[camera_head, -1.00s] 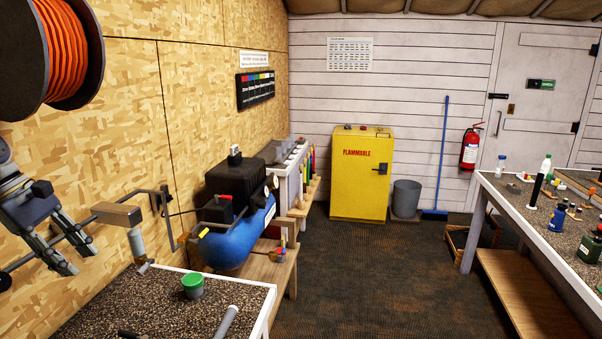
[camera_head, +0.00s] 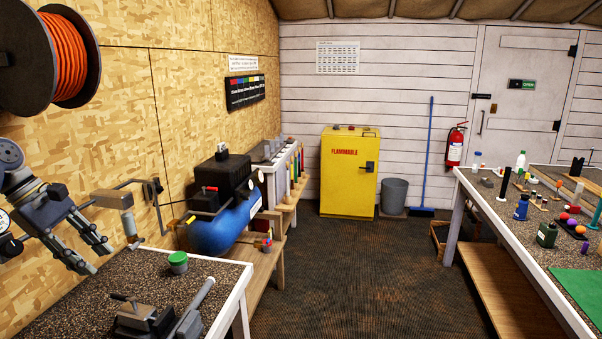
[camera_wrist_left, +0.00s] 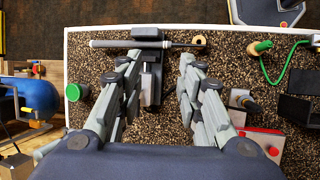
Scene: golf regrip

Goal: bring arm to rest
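My left gripper (camera_head: 98,257) hangs at the left of the head view, in front of the wood-chip wall and above the left bench (camera_head: 50,322). Its fingers are spread with nothing between them. In the left wrist view the open fingers (camera_wrist_left: 161,62) point over the speckled bench top, on either side of a dark vise (camera_wrist_left: 150,75). A club with a grey grip (camera_wrist_left: 115,43) lies across the vise. In the head view the vise (camera_head: 140,318) and the grip (camera_head: 192,311) show at the bottom. My right gripper is in neither view.
A green-lidded pot (camera_head: 178,262) stands on the left bench. A bracket (camera_head: 113,198) juts from the wall near my left gripper. A blue compressor (camera_head: 225,231) stands beyond. The right bench (camera_head: 520,250) holds bottles and balls. The middle floor (camera_head: 340,270) is clear.

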